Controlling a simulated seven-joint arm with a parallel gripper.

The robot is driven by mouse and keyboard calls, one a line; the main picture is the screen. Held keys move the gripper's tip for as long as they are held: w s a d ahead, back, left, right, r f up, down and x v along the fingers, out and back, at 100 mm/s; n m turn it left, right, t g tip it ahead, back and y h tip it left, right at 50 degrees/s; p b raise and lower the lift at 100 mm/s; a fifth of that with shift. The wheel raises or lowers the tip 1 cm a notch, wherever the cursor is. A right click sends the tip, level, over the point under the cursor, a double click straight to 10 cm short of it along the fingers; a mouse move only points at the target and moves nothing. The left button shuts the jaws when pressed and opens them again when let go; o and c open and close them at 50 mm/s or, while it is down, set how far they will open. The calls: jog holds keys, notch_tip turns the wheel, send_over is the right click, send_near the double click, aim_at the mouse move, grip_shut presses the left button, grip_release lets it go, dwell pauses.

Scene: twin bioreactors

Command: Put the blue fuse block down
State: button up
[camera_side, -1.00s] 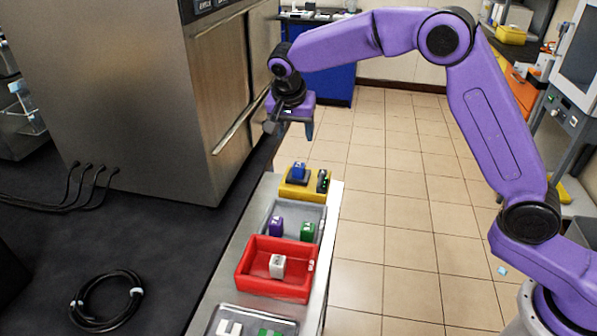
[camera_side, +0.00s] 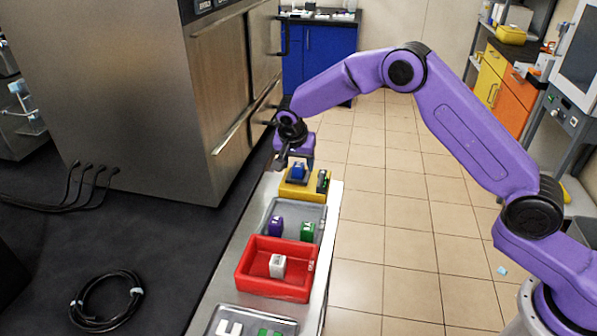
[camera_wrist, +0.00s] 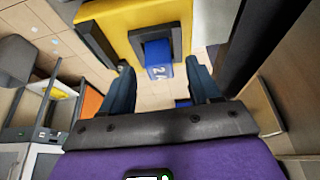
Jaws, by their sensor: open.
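The blue fuse block (camera_side: 298,171) sits upright in a dark socket on the yellow holder (camera_side: 293,190), at the far end of the narrow bench. In the wrist view the blue fuse block (camera_wrist: 158,60), marked with a white figure, shows beneath the yellow holder (camera_wrist: 113,24). My gripper (camera_side: 297,166) is low over the block. In the wrist view my gripper (camera_wrist: 160,68) is open, one finger on either side of the block with a visible gap to each. Its fingers partly overlap the block in the side view.
A green-marked dark piece (camera_side: 322,181) stands at the holder's right. Nearer are a grey tray (camera_side: 297,209) with a purple block (camera_side: 276,226) and a green block (camera_side: 307,231), then a red bin (camera_side: 262,284) with a white block (camera_side: 277,266). A large steel cabinet (camera_side: 140,100) stands close on the left.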

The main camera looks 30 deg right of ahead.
jog(key=shift+w+d+f, duration=0.15)
jog(key=shift+f, duration=0.35)
grip_shut()
jog(key=shift+r, duration=0.15)
jog(key=shift+r, duration=0.65)
jog(key=s+d+r, duration=0.3)
jog(key=s+r, duration=0.8)
jog(key=s, duration=0.2)
jog(key=s+d+f+n+t+y, duration=0.1)
jog(key=s+d+f+n+y, duration=0.2)
jog(key=s+d+f+n, duration=0.2)
jog(key=s+d+n, duration=0.3)
jog(key=d+n, duration=0.1)
jog(key=shift+d, duration=0.4)
